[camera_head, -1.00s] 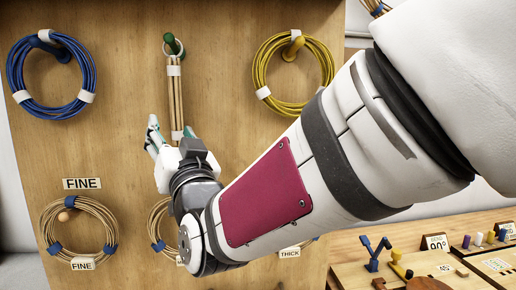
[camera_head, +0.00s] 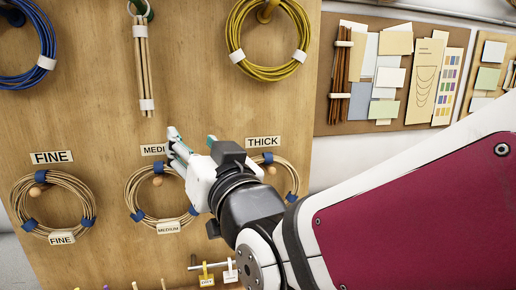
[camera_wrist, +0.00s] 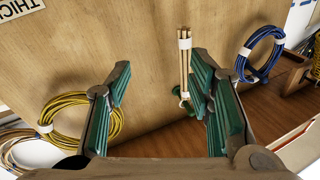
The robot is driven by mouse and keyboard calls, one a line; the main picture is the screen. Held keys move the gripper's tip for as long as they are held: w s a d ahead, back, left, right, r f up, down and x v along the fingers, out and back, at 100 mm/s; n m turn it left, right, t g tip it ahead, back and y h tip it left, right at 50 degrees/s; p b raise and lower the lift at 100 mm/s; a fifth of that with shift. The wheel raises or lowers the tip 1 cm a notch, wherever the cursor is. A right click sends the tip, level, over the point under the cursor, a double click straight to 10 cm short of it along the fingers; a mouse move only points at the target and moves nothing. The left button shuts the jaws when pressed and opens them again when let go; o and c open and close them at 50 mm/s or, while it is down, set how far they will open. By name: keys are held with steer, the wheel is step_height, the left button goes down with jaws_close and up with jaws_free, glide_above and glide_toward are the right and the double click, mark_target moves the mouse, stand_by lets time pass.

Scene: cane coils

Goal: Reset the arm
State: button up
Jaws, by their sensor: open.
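My gripper (camera_head: 180,146) is in front of the wooden pegboard (camera_head: 190,100), near the MEDIUM label and the medium coil (camera_head: 130,197). In the wrist view my gripper (camera_wrist: 160,95) is open, its two green-padded fingers wide apart with nothing between them but the bare board. A bundle of straight canes (camera_head: 143,65) hangs from a green peg above the gripper. It also shows beyond the right finger in the wrist view (camera_wrist: 185,60). The wrist partly covers the coil under the THICK label (camera_head: 285,170).
A blue coil (camera_head: 25,79) and a yellow coil (camera_head: 236,50) hang on the upper board, and a fine coil (camera_head: 50,180) at lower left. A pinboard (camera_head: 400,125) with canes and cards is at right. Small tagged items (camera_head: 207,275) stand below the board.

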steer(key=w+d+f+g+h, duration=0.15)
steer(key=d+f+h, duration=0.25)
steer(key=d, duration=0.5)
steer(key=s+d+f+m+g+h, duration=0.2)
steer(key=s+d+f+g+h, duration=0.1)
steer(key=s+d, duration=0.5)
steer(key=s+d+f+m+g+h, duration=0.2)
steer(key=s+d+f+g, duration=0.3)
steer(key=s+d, duration=0.4)
steer(key=d+g+h, duration=0.1)
steer(key=d, duration=0.2)
steer(key=shift+s+d+f, duration=0.15)
steer(key=shift+d+f, duration=0.15)
steer(key=shift+f, duration=0.1)
